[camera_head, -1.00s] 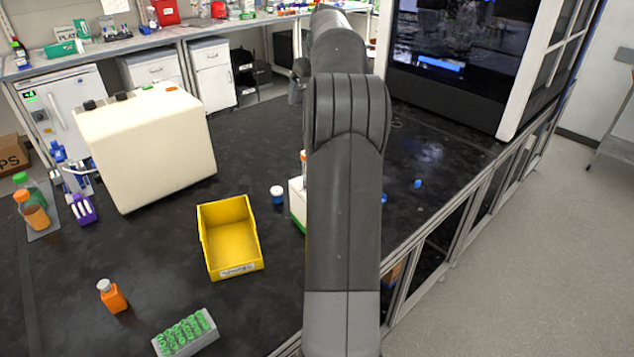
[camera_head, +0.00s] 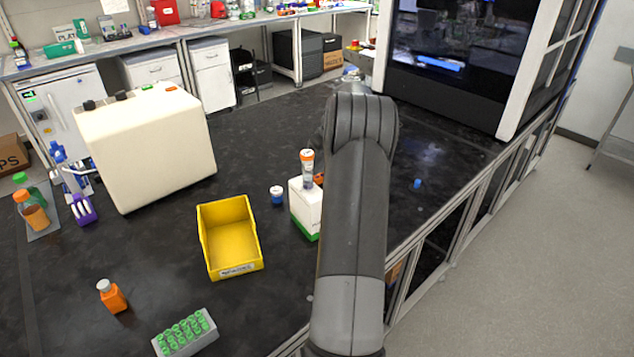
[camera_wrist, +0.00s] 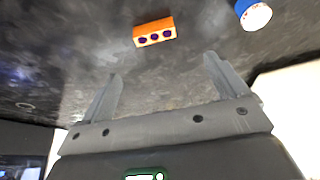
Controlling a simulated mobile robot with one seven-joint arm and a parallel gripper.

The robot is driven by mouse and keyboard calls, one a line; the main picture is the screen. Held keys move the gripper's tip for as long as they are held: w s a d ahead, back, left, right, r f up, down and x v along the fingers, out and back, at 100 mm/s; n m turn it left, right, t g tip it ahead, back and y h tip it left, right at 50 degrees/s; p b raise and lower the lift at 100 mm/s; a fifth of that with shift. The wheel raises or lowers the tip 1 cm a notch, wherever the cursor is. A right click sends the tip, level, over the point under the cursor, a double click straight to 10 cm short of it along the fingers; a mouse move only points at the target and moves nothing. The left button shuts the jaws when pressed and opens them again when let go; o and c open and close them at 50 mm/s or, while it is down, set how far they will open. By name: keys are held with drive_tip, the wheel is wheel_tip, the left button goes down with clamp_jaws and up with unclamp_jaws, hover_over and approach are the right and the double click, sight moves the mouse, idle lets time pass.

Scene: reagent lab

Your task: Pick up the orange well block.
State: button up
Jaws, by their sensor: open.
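The orange well block (camera_wrist: 154,32) lies on the dark bench in the wrist view, with a row of dark round wells on one face. It is beyond my fingertips and apart from them, roughly in line with the gap between them. My gripper (camera_wrist: 163,68) is open and empty, its two grey fingers spread. In the head view a small orange patch (camera_head: 319,179) shows beside my arm, perhaps the block, mostly hidden. My gripper is hidden behind my arm in that view.
A blue and white item (camera_wrist: 254,14) lies right of the block. A blue piece (camera_head: 417,183) lies right.

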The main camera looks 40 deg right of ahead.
hover_over(317, 177)
drive_tip(key=s, duration=0.2)
drive_tip(key=f, duration=0.5)
drive_tip(key=shift+w+a+f, duration=0.25)
drive_tip(key=shift+a+f, duration=0.05)
drive_tip(key=shift+f, duration=0.1)
drive_tip(key=x, duration=0.4)
drive_tip(key=shift+s+d+f, duration=0.2)
drive_tip(key=shift+s+d, duration=0.05)
drive_tip(key=shift+s, duration=0.1)
drive_tip(key=shift+w+f, duration=0.2)
drive_tip(key=shift+f, duration=0.15)
drive_tip(key=shift+c, duration=0.2)
drive_tip(key=c, duration=1)
drive_tip(key=shift+r, duration=0.1)
